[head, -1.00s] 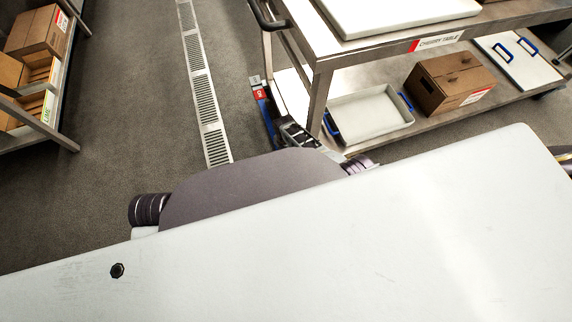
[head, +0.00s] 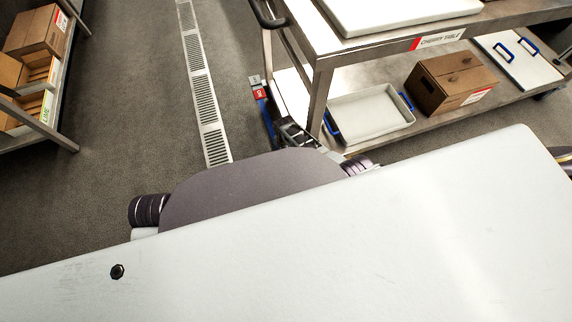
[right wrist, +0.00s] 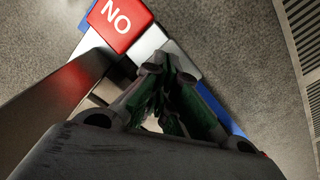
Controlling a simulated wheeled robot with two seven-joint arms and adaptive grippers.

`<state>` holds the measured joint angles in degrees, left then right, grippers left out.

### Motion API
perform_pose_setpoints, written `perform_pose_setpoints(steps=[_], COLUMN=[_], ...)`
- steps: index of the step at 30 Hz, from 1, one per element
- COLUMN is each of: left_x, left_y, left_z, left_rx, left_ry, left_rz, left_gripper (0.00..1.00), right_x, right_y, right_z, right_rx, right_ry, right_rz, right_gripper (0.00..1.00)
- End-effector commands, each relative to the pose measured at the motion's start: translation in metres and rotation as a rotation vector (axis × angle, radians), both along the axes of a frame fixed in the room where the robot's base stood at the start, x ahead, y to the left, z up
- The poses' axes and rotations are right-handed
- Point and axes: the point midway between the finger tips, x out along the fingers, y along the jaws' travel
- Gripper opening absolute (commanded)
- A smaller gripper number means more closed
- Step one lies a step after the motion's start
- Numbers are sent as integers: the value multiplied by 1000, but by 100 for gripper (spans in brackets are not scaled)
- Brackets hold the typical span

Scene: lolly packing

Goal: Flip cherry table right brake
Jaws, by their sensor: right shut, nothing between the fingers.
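The cherry table (head: 322,72) is a metal cart at the upper right of the head view, with a red and white "CHERRY TABLE" label (head: 438,40). Its brake shows low by the near left leg as a red tab (head: 259,93) over a blue part. In the right wrist view the brake tab (right wrist: 121,22) is red with white letters reading "NO", above a white-grey and blue body. My right gripper (right wrist: 162,62) is shut and empty, its tips over the pale part just below the red tab. Contact cannot be told. My left gripper is out of view.
The table's lower shelf holds a white tray (head: 365,118) with blue handles, a cardboard box (head: 440,90) and a white lid (head: 500,70). A rack with boxes (head: 38,35) stands at the left. Floor between is clear, with a drain grate (head: 203,95).

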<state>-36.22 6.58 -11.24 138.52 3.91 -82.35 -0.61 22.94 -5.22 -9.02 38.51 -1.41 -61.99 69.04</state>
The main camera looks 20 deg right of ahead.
Motion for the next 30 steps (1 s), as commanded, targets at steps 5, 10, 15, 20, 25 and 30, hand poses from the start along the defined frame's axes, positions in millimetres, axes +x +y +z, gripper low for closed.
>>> perform_pose_setpoints(steps=[5, 10, 15, 20, 25, 30], left_x=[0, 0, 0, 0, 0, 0], left_y=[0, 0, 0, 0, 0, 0], left_z=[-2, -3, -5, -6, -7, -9], left_rx=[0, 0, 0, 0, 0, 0], left_ry=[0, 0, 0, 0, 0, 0], left_rz=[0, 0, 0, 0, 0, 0], left_gripper=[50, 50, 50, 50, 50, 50], right_x=[0, 0, 0, 0, 0, 0], right_y=[0, 0, 0, 0, 0, 0], right_z=[-2, -4, -5, -6, -8, -10], right_rx=[0, 0, 0, 0, 0, 0], right_ry=[0, 0, 0, 0, 0, 0], right_rz=[0, 0, 0, 0, 0, 0], right_gripper=[0, 0, 0, 0, 0, 0])
